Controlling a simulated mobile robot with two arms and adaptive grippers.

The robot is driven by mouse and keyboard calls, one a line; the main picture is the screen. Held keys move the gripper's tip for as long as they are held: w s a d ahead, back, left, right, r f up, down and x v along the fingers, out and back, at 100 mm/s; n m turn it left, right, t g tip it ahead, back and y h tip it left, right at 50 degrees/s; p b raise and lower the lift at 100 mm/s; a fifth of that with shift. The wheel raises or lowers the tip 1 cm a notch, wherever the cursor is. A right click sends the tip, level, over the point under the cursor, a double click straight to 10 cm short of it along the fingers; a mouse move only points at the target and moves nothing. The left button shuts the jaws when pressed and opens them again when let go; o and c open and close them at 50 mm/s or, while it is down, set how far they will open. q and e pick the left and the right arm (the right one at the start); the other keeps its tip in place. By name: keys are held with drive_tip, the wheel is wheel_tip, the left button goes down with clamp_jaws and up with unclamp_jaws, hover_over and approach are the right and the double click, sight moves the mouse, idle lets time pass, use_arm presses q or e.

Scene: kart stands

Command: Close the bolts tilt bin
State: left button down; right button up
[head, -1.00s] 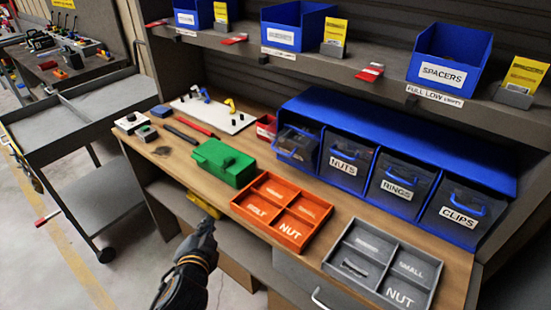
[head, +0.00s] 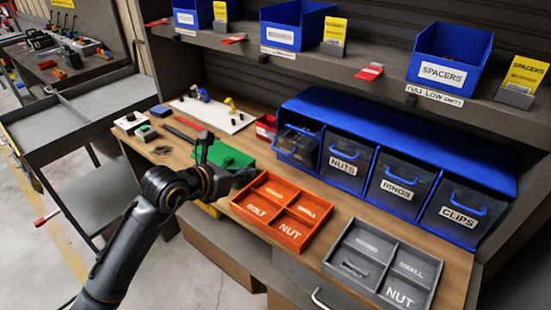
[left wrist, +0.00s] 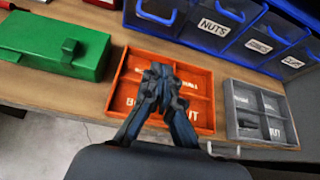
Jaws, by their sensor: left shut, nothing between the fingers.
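The bolts tilt bin (head: 297,146) is the leftmost clear-fronted bin of the blue rack. Its front leans outward, apart from the line of the other fronts, and its label is not readable. Its lower front shows at the top of the left wrist view (left wrist: 157,12). My left gripper (head: 246,177) is shut and empty, above the near left part of the orange tray and short of the bin. In the left wrist view its fingertips (left wrist: 160,71) meet over the orange tray. My right gripper is not in view.
The nuts (head: 346,162), rings (head: 400,184) and clips (head: 460,211) bins look shut. The orange tray (head: 283,241) and grey tray (head: 376,292) lie in front. A green box (head: 228,155) sits left. A shelf (head: 385,92) with blue bins overhangs the rack.

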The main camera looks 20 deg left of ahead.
use_arm(q)
drive_tip(key=w+r+p+x, duration=0.1)
drive_tip(key=p+x, duration=0.3)
drive_tip(key=x, duration=0.8)
drive_tip(key=shift+w+r, duration=0.35)
drive_tip(key=shift+w, duration=0.1)
